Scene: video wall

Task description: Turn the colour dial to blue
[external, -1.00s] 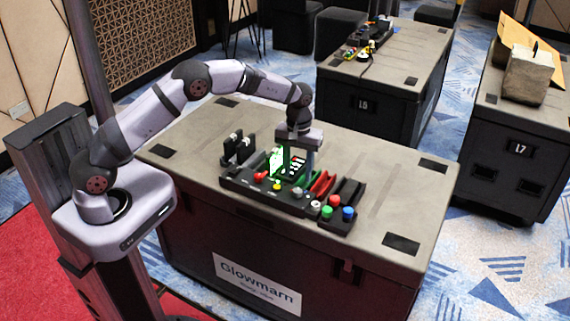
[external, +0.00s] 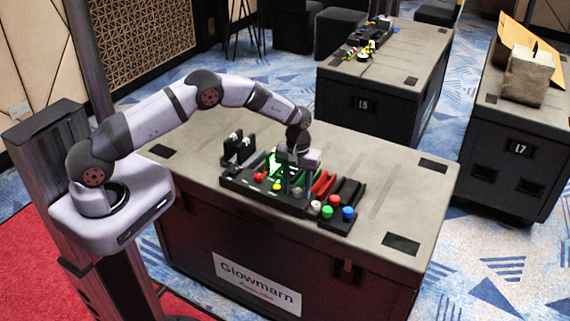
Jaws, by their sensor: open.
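A dark control console (external: 238,187) lies on the case top. It carries a lit green panel (external: 274,166), a red knob (external: 260,176), a yellow button (external: 277,187) and a white knob (external: 316,205). My gripper (external: 297,190) points down over the middle of the console, with its jaws open. Its fingers are low, close to the console surface; I cannot tell whether they touch anything. I cannot make out which control is the colour dial or where it points; the part under my gripper is partly hidden.
Red, green and blue round buttons (external: 348,213) sit at the console's right end, beside red and black slanted pieces (external: 322,184). Two black upright pieces (external: 238,148) stand at its back left. The case top (external: 395,190) is clear to the right. Other cases (external: 385,85) stand behind.

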